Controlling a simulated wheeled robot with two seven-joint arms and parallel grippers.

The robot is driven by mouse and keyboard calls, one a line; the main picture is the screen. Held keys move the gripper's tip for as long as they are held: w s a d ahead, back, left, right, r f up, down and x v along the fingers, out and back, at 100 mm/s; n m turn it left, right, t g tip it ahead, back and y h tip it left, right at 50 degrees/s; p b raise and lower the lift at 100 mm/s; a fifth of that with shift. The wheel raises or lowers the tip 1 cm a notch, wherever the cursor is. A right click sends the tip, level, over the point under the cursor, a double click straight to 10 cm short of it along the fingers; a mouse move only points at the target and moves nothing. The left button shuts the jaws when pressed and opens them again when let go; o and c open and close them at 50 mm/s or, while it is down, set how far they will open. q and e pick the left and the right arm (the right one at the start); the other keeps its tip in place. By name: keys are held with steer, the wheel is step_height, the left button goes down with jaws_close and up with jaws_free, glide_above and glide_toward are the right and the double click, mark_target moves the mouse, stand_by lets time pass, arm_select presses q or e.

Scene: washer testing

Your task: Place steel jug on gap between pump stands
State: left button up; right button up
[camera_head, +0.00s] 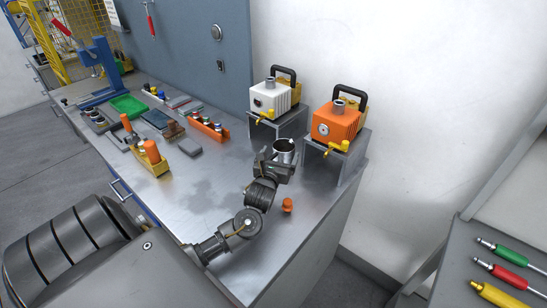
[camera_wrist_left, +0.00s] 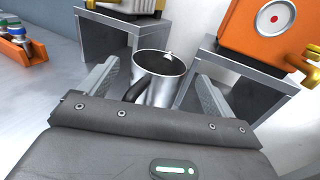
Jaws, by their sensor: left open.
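The steel jug (camera_head: 284,147) stands upright on the metal bench, in front of the gap between the two pump stands. In the left wrist view the jug (camera_wrist_left: 160,75) shows its open top and dark handle, between the spread fingers of my left gripper (camera_wrist_left: 152,92). In the head view my left gripper (camera_head: 275,160) is open just in front of the jug and hides its lower part. The left pump stand (camera_head: 280,124) carries a white pump (camera_head: 270,98). The right pump stand (camera_head: 340,155) carries an orange pump (camera_head: 335,125). My right gripper does not show.
A small orange part (camera_head: 287,205) lies on the bench right of my left arm. A yellow bin (camera_head: 150,160), an orange rack (camera_head: 208,129) and a green tray (camera_head: 128,106) sit farther left. The bench's middle is clear. A white wall stands behind the stands.

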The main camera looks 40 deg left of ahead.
arm_select(q)
steer(key=p+v, duration=0.3)
steer(key=v, duration=0.7)
steer(key=shift+s, duration=0.1)
